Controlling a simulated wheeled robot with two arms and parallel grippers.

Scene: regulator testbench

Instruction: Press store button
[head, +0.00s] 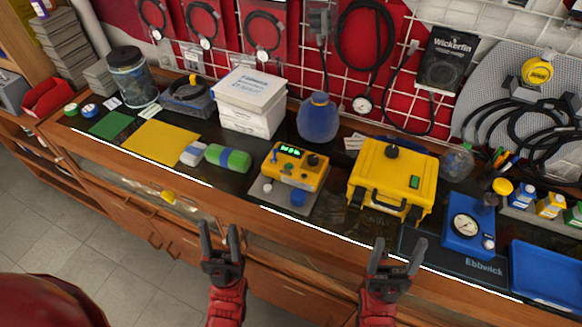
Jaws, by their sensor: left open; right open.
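A yellow tester box (296,172) with a lit green display (289,151) and a black knob (313,160) sits on a grey plate (262,203) on the dark bench top. A white round part (267,188) and a blue round part (298,198) are at its front. I cannot read any label, so I cannot tell which part is the store button. My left gripper (219,228) is open and empty, in front of the bench edge, below and left of the tester. My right gripper (399,243) is open and empty, near the front edge, below the yellow case. Neither touches the tester.
A yellow case (390,182) stands right of the tester, then a blue gauge unit (467,226) and a blue tray (548,275). A green-and-grey roll (228,159) lies left, with a blue jar (318,119) behind. Hoses and gauges hang on the wall grid.

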